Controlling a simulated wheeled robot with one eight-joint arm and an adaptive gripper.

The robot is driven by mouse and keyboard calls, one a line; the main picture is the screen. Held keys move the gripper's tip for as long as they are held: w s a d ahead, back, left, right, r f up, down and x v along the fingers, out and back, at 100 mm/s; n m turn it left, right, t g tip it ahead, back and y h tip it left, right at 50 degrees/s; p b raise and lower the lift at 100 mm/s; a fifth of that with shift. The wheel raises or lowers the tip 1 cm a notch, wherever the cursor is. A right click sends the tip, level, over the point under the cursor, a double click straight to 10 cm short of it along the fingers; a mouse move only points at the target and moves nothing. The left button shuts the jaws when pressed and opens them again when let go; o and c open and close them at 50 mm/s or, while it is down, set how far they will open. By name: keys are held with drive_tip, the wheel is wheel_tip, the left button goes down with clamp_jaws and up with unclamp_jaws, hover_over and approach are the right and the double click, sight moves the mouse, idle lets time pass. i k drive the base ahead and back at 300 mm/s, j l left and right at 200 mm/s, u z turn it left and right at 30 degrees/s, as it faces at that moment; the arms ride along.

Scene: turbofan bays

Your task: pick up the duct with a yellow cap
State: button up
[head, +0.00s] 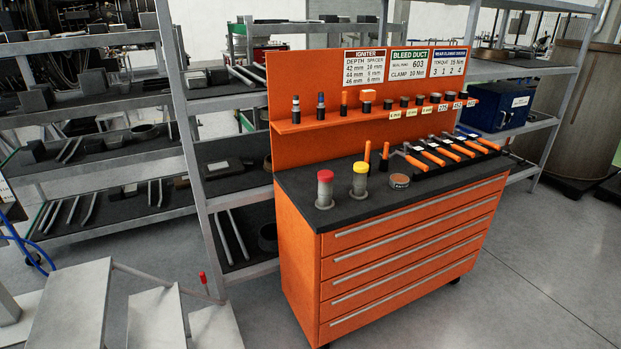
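The duct with a yellow cap (360,181) stands upright on the black top of the orange tool cabinet (350,208), near its front left part. It is a short grey cylinder with a wider foot and a yellow cap on top. A similar grey duct with a red cap (325,190) stands just to its left, with a small gap between them. My gripper is not in view.
A small round tin (399,181) sits right of the yellow-capped duct. Several orange-handled tools (432,156) lie farther right. An orange back panel with a shelf (350,119) rises behind. Grey shelving (188,135) stands left and behind. Floor (530,270) at front right is clear.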

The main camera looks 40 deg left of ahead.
sight(358, 192)
drive_tip(key=u, duration=1.4)
drive_tip(key=i+l+z, duration=0.1)
drive_tip(key=i+z, duration=0.15)
drive_tip(key=i, duration=1.75)
